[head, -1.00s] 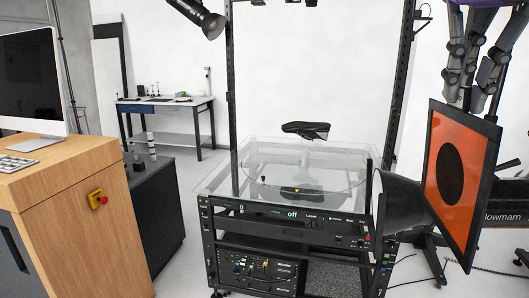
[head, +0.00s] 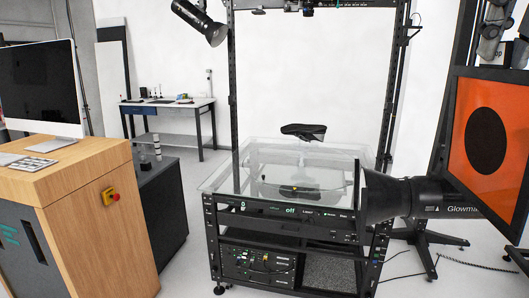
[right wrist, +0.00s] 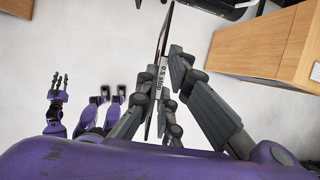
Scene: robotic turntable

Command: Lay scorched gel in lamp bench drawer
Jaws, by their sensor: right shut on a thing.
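The scorched gel is an orange sheet (head: 470,165) in a black frame with a dark oval in its middle. It hangs upright at the right edge of the head view, partly cut off. My right gripper (head: 493,42) is shut on its top edge. In the right wrist view the gripper (right wrist: 170,85) has its fingers on both sides of the thin frame (right wrist: 162,50), seen edge-on with a "0.5 stop" label. A bench (head: 190,103) with a blue drawer front (head: 137,110) stands far back left. My left gripper (right wrist: 57,85) appears small in the right wrist view, its jaws unclear.
A glass-topped turntable rig (head: 225,180) with black posts stands in the middle. A large black lamp (head: 400,195) on a stand is close to the gel. A wooden desk (head: 100,190) with a monitor (head: 40,90) and a dark cabinet (head: 160,200) are at left. Cables lie on the floor.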

